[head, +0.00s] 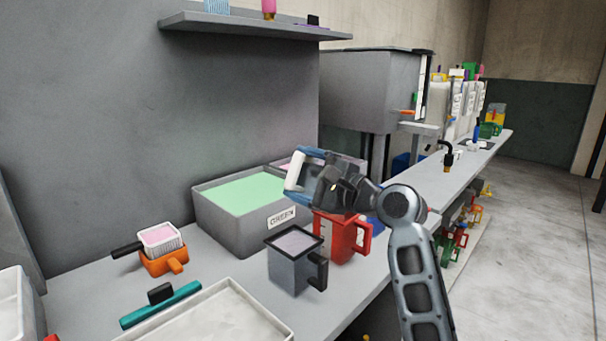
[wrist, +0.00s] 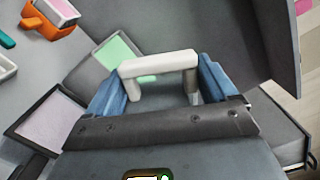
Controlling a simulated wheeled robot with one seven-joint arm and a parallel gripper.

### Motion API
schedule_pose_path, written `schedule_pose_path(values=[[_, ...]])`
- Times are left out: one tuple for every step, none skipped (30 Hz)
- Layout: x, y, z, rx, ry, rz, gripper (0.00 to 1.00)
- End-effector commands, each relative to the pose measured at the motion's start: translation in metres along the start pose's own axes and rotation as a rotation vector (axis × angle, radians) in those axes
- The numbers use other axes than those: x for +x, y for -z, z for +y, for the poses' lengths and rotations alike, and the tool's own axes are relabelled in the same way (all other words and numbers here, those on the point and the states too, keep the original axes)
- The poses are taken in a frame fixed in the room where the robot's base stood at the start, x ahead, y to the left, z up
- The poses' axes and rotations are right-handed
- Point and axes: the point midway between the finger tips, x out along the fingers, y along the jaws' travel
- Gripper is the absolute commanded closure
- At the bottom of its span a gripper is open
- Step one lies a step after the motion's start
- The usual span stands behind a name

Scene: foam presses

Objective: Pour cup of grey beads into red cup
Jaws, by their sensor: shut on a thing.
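A grey cup (head: 290,272) with a dark rim and black handle stands upright on the bench, full of pale greyish-lilac beads. In the wrist view its square rim (wrist: 22,132) and contents show at lower left. A red cup (head: 338,245) stands just behind and right of it, its handle to the right. Its opening is hidden by my gripper (head: 302,175), which is above it. My gripper is shut on a white U-shaped piece (wrist: 160,64) between its blue jaws. Whether this belongs to something larger cannot be told. The grey cup is apart from my gripper.
A grey bin (head: 228,229) of green beads stands behind the cups, with a pink-filled bin partly hidden beside it. An orange cup (head: 165,262), a teal-handled tool (head: 160,304) and a pale tray (head: 215,325) lie left. A wall shelf (head: 245,25) hangs above.

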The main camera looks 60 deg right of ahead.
Motion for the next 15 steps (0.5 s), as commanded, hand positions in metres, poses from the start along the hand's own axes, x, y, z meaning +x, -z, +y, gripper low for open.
schedule_pose_path(values=[[0.0000,-0.0009,-0.0018,0.010,0.001,0.000,0.46],[0.0001,-0.0012,-0.0023,0.018,0.001,0.000,0.46],[0.0001,-0.0014,-0.0029,0.029,0.002,0.000,0.46],[0.0002,-0.0015,-0.0035,0.038,0.003,0.000,0.46],[0.0002,-0.0016,-0.0040,0.046,0.004,0.000,0.46],[0.0002,-0.0018,-0.0047,0.059,0.005,0.000,0.46],[0.0002,-0.0018,-0.0053,0.068,0.005,0.000,0.46],[0.0001,-0.0018,-0.0059,0.076,0.006,0.000,0.46],[0.0001,-0.0018,-0.0066,0.089,0.007,0.000,0.46],[0.0001,-0.0018,-0.0072,0.098,0.008,0.000,0.46],[0.0000,-0.0018,-0.0078,0.106,0.009,0.000,0.46],[0.0000,-0.0019,-0.0086,0.118,0.010,0.001,0.46],[0.0000,-0.0020,-0.0092,0.128,0.011,0.001,0.46],[0.0000,-0.0021,-0.0098,0.136,0.012,0.001,0.46],[0.0001,-0.0023,-0.0105,0.148,0.013,0.001,0.46]])
